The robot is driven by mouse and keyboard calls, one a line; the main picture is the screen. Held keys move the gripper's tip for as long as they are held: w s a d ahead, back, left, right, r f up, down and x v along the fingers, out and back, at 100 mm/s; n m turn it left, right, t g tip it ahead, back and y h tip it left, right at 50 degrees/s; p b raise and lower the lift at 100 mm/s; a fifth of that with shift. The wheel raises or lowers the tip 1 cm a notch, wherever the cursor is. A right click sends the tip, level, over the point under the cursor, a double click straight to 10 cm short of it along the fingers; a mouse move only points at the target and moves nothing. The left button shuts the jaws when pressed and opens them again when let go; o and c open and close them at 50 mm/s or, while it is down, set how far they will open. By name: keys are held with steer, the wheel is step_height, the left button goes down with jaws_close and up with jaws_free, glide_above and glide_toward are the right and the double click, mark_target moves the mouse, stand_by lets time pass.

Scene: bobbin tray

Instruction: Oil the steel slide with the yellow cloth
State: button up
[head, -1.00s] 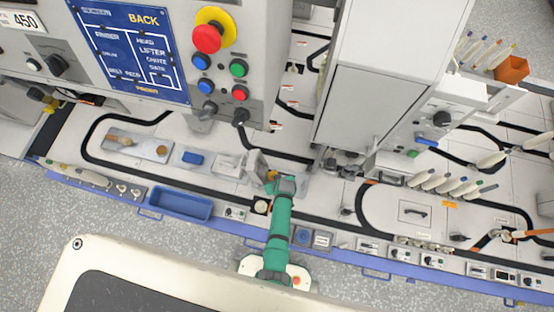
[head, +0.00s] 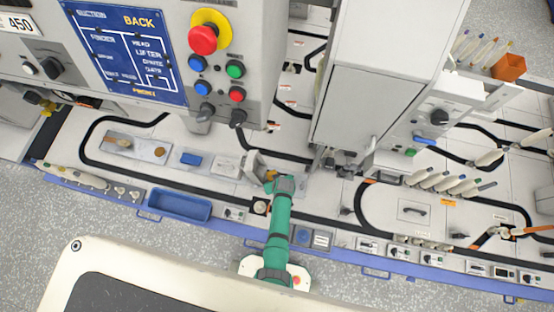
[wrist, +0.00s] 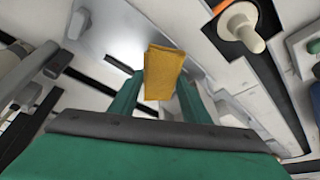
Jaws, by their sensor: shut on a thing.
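The yellow cloth (wrist: 163,72) is a small folded block between the two green fingers of my gripper (wrist: 160,95) in the wrist view. My gripper is shut on it. A shiny grey metal plate, apparently the steel slide (wrist: 120,32), lies behind the cloth in the wrist view. I cannot tell whether the cloth touches it. In the head view my gripper (head: 270,178) is low over the machine bed, and only a small bit of the cloth shows. My arm hides part of the plate there.
A grey control panel with a red emergency button (head: 203,39) overhangs at upper left. A tall grey cabinet (head: 345,95) stands right of my gripper. A blue tray (head: 179,205) lies at the front rail. A pale knob (wrist: 240,24) shows at upper right in the wrist view.

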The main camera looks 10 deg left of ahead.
steer(key=shift+s, duration=0.35)
steer(key=shift+w, duration=1.3)
steer(key=shift+s+f, duration=0.15)
steer(key=shift+s, duration=1.1)
steer(key=shift+w+f, duration=0.1)
steer(key=shift+w, duration=1.2)
steer(key=shift+s, duration=1.4)
steer(key=shift+w+r, duration=0.15)
steer(key=shift+r, duration=2.9)
